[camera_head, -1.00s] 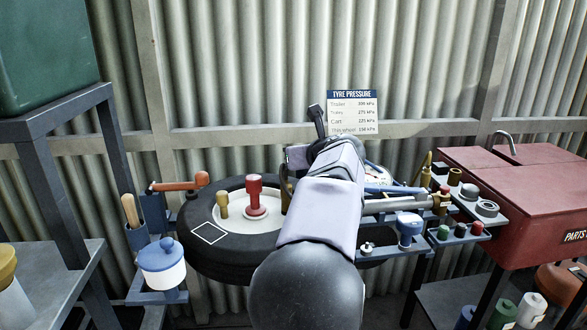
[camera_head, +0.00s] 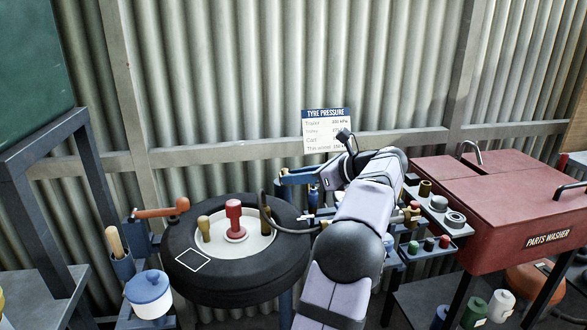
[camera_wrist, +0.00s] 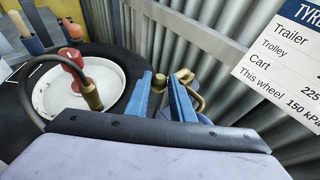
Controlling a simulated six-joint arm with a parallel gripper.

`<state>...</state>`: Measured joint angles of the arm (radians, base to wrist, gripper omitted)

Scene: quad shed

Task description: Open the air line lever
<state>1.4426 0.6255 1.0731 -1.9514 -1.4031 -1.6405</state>
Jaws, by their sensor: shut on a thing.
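My gripper (camera_head: 298,178) is left of my arm, above the right side of the tyre. In the wrist view its two blue fingers (camera_wrist: 163,85) are close together with a small dark grey piece (camera_wrist: 159,82) between their tips. I cannot tell for certain whether this piece is the air line lever. Brass fittings (camera_wrist: 185,75) show just beyond the right finger. A dark hose (camera_wrist: 45,62) curves down to a brass chuck (camera_wrist: 92,96) at the white wheel centre. The chuck (camera_head: 263,205) also shows in the head view.
The tyre (camera_head: 230,285) lies flat, with a red knob (camera_head: 234,215) at its centre. An orange-handled tool (camera_head: 160,211) and a blue-lidded pot (camera_head: 148,293) are on the left. A red parts washer (camera_head: 500,200) stands right. The pressure sign (camera_head: 328,130) hangs behind.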

